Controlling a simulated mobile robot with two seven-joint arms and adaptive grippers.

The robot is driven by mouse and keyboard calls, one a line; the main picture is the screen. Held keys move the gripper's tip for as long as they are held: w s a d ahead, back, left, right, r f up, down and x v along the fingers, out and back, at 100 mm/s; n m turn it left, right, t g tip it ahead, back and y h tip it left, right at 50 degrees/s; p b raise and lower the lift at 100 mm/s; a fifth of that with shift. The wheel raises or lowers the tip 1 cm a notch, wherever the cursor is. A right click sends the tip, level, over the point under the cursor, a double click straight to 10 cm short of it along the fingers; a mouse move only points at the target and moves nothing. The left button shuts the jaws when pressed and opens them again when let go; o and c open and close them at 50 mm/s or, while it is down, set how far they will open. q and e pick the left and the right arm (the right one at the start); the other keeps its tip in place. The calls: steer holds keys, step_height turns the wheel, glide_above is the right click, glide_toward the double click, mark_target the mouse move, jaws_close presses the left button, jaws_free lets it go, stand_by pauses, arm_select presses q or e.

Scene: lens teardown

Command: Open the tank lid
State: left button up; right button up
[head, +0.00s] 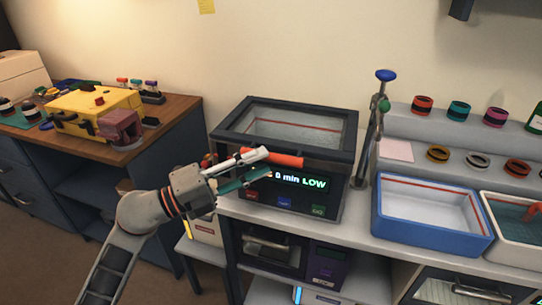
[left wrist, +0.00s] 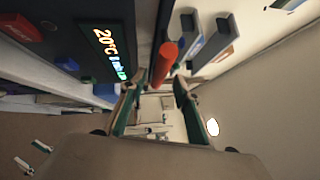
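The tank (head: 325,175) is a dark box with a glowing display on its front, at the middle of the head view. Its dark-framed clear lid (head: 347,128) lies flat over the top and looks closed. A red bar handle (head: 288,160) runs along the lid's front edge; it also shows in the left wrist view (left wrist: 165,62). My left gripper (head: 268,164) is open at the handle, its fingers apart. In the left wrist view the handle's end lies between or just beyond the fingertips; I cannot tell whether they touch it. My right gripper is not in view.
A metal post with a blue knob (head: 386,75) stands just right of the tank. Farther right are a blue-rimmed tray (head: 430,245) and a white tray (head: 520,258), with a stepped rack of coloured rings (head: 455,125) behind. A wooden desk (head: 170,115) with a yellow box is at left.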

mark_target(266, 160)
arm_select(q)
steer(key=x, duration=0.3)
steer(key=shift+w+d, duration=0.3)
steer(key=shift+d, duration=0.15)
steer(key=shift+c, duration=0.9)
jaws_close()
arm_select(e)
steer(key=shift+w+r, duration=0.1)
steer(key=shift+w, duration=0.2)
arm_select(q)
steer(key=shift+r, duration=0.1)
